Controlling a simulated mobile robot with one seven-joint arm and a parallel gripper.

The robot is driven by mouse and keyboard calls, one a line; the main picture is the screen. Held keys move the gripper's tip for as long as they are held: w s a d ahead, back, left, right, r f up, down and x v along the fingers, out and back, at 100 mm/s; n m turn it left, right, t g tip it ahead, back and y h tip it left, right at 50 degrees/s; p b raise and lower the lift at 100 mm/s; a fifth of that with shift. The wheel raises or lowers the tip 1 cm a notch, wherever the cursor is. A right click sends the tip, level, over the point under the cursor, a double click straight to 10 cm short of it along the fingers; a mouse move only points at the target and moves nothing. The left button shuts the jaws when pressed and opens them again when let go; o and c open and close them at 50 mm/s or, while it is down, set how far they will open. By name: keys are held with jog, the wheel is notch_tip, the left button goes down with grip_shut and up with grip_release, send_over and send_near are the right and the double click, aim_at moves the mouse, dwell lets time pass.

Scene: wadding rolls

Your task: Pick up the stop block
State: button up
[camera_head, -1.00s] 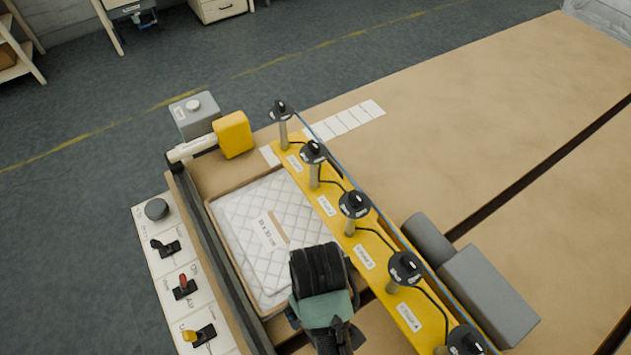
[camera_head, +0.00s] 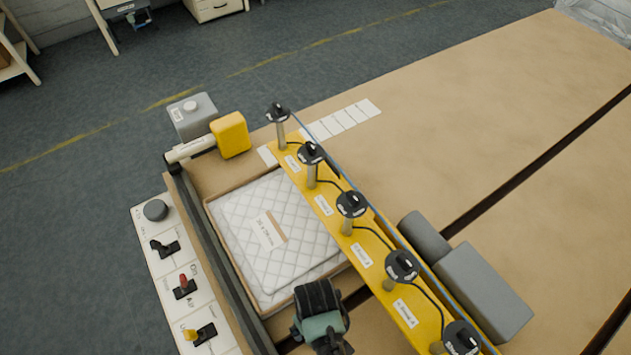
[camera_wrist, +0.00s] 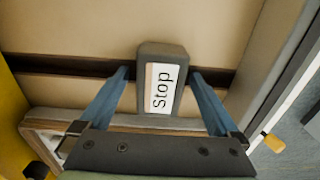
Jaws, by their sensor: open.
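The stop block (camera_wrist: 178,105) is a small grey-brown block with a white label reading "Stop". In the wrist view it lies between the two blue fingers of my gripper (camera_wrist: 159,74), with a gap showing on each side. The fingers are spread and hold nothing. How far the fingertips are above the block is hard to tell. In the head view my gripper (camera_head: 320,305) is at the bottom middle, just below the quilted pad, and I cannot make out the stop block there.
A tray (camera_head: 218,238) with a white quilted pad (camera_head: 300,238) lies beyond my gripper. A yellow beam (camera_head: 352,240) with several black knobs runs along its right. A dark rail (camera_head: 212,250) and a switch panel (camera_head: 150,240) are on the left. Grey blocks (camera_head: 485,290) lie right of the beam.

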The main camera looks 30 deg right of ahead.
jog(key=shift+f, duration=0.2)
jog(key=shift+w+r, duration=0.1)
grip_shut()
